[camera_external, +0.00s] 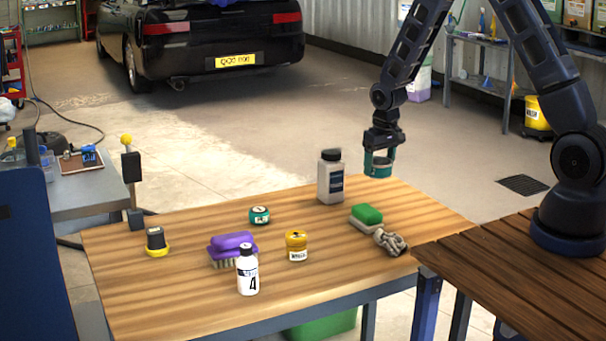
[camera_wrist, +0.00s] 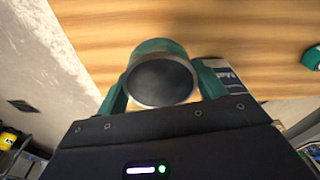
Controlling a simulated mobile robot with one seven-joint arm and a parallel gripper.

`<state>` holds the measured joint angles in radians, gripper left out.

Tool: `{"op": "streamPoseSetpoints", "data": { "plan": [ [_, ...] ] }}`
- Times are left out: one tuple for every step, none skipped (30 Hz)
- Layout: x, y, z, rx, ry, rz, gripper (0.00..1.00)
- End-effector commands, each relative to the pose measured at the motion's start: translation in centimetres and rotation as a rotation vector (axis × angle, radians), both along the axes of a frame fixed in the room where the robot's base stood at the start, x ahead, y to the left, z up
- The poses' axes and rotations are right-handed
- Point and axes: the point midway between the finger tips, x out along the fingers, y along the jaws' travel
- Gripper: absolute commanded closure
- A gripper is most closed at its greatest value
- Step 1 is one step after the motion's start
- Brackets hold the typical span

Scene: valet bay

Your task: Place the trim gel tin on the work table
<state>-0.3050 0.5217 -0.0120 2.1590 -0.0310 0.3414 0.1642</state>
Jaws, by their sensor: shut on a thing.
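My gripper (camera_external: 379,164) is shut on a teal tin with a grey end, the trim gel tin (camera_external: 377,168). It holds the tin in the air at the far right side of the wooden work table (camera_external: 190,292). In the wrist view the tin (camera_wrist: 161,76) sits between the two teal fingers, its round grey end facing the camera. The table top (camera_wrist: 215,30) shows behind it, apart from it as far as I can tell. The tin's label is not readable.
A grey bottle (camera_external: 330,180) stands just left of my gripper. The front right is bare.

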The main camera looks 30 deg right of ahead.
Motion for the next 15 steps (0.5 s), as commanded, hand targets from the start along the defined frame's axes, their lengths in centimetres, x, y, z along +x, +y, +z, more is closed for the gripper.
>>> {"op": "streamPoseSetpoints", "data": {
  "plan": [
    [-0.1,0.0,-1.1,-0.002,0.004,0.0,0.6],
    [0.0,0.0,-1.7,-0.002,0.004,0.0,0.6],
    [0.0,0.0,-2.4,0.0,0.002,0.0,0.6],
    [0.0,0.0,-2.9,-0.001,0.003,0.0,0.6],
    [0.0,0.0,-3.3,-0.001,0.003,0.0,0.6],
    [0.0,0.0,-3.7,0.0,0.001,0.0,0.6],
    [0.0,0.0,-4.0,0.0,0.001,0.0,0.6],
    [0.0,0.0,-4.3,0.0,0.001,0.0,0.6],
    [0.0,0.0,-4.6,0.0,0.001,0.0,0.6],
    [0.0,0.0,-4.7,0.0,0.001,0.0,0.6],
    [0.0,0.0,-4.8,0.0,0.0,0.0,0.6],
    [0.0,0.0,-4.9,0.0,0.0,0.001,0.6],
    [0.0,0.0,-5.0,0.0,0.0,0.001,0.6],
    [0.0,0.0,-5.1,0.0,0.0,0.001,0.6],
    [0.0,0.0,-5.4,0.0,0.0,0.001,0.6]
  ]
}}
